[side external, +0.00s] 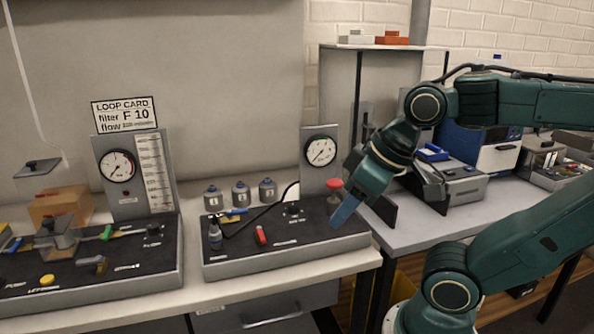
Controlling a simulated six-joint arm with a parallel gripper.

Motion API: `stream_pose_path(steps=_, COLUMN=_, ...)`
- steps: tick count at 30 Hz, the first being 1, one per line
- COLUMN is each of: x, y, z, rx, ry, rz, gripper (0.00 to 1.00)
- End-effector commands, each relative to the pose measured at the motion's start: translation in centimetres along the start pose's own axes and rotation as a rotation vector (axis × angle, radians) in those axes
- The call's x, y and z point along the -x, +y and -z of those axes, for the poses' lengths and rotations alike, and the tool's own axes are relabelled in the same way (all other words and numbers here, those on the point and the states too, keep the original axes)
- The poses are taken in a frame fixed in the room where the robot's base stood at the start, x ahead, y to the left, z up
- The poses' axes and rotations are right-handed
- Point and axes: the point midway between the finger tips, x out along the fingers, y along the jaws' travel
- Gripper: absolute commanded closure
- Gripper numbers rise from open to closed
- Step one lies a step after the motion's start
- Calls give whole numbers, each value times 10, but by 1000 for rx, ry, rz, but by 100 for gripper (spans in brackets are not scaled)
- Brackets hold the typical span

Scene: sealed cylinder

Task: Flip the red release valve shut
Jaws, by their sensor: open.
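A small red lever (261,235) stands tilted on the black top of the right-hand test panel (285,262). A red mushroom-shaped knob (334,184) stands at the right end of that panel, below a round gauge (321,151). I cannot tell for sure which is the release valve; the lever looks like a valve handle. My gripper (366,213) is open and empty, with one blue and one dark finger. It points down at the panel's right end, right of the lever and beside the knob. The blue finger overlaps the panel's edge in view; contact cannot be judged.
Several numbered grey canisters (240,194) stand behind the panel. A second panel (90,262) with gauge and loop card (125,113) is at left. A blue-and-white device (485,150) stands at right.

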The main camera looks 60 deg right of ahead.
Motion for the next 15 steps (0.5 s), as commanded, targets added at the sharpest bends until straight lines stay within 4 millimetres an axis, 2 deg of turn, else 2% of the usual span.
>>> stream_pose_path(steps=1, x=0, y=0, z=0, rx=-1, ry=0, rz=0, gripper=69)
stream_pose_path(steps=6, x=-1, y=1, z=2, rx=-29, ry=-5, rz=-1, gripper=100)
stream_pose_path(steps=15, x=-8, y=5, z=16, rx=-238, ry=-42, rz=-2, gripper=100)
